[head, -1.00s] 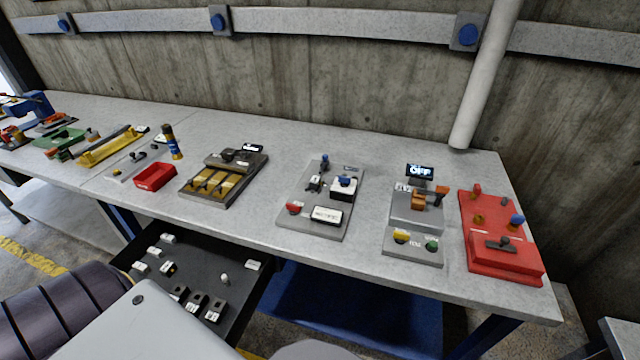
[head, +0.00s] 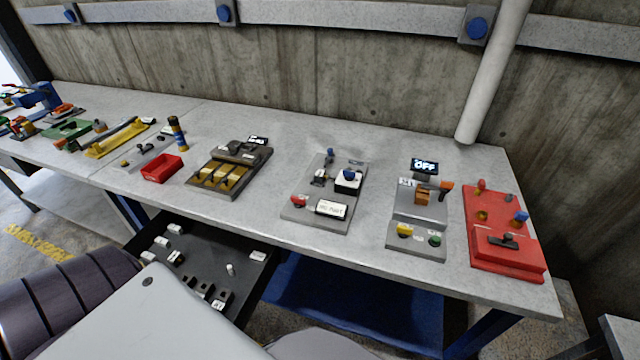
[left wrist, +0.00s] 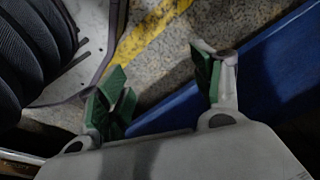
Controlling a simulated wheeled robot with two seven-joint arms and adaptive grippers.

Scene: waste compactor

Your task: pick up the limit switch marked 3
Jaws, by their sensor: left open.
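An open dark drawer (head: 205,252) under the workbench holds several small parts. White labelled pieces (head: 174,229) lie along its left side, with a dark piece bearing a white label (head: 175,257) near them. A row of black blocks with white tags (head: 221,299) sits toward the front. I cannot read any number, so I cannot tell which is the limit switch marked 3. My left gripper (left wrist: 160,90) shows in the left wrist view, open and empty, its green-padded fingers apart above floor and a blue surface. My right gripper is not in view.
On the workbench (head: 285,150) stand a red tray (head: 162,168), a grey switch plate (head: 326,190), a unit with an OFF display (head: 424,166) and a red box (head: 508,250). My left arm hides the drawer's front left. A blue surface (head: 340,305) lies below the bench.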

